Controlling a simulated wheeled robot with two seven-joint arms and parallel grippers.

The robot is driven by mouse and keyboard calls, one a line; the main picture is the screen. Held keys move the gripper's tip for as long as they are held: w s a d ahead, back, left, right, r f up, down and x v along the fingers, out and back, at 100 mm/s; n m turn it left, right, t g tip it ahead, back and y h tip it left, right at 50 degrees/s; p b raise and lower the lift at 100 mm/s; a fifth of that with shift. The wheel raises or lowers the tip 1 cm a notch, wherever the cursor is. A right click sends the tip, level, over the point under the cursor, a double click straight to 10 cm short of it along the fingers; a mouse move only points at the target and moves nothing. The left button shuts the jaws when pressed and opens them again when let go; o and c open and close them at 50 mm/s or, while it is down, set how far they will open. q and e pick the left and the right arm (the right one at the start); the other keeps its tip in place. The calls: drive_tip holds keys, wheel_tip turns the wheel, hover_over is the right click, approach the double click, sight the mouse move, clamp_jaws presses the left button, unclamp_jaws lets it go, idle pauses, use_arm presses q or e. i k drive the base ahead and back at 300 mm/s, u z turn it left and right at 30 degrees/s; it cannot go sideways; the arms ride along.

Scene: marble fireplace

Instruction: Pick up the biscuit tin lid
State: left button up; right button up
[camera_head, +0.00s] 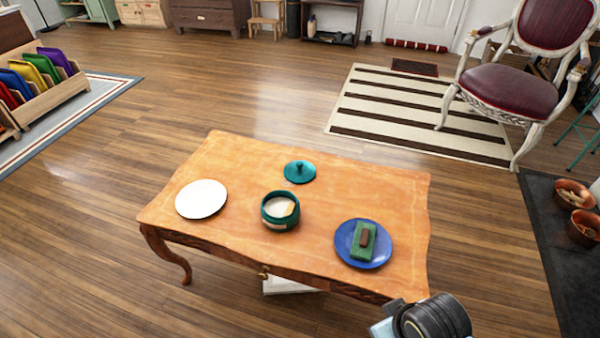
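The teal biscuit tin lid (300,172) lies on the wooden table (365,190) near its back edge, with its round knob facing up. The open teal tin (277,224) stands in front of the lid, apart from it, with something pale inside. Neither of my grippers shows. Only a dark, rounded part of my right arm shows at the bottom right, beside the table's front right corner.
A white plate (201,199) is on the table's left. A blue plate (342,240) on the right holds a green block with a brown piece on top. A red-seated chair (500,85) stands behind right. Copper bowls (573,193) are far right.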

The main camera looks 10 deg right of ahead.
sight(296, 171)
drive_tip(key=u, duration=0.6)
drive_tip(key=i, duration=1.15)
drive_tip(key=z, duration=0.6)
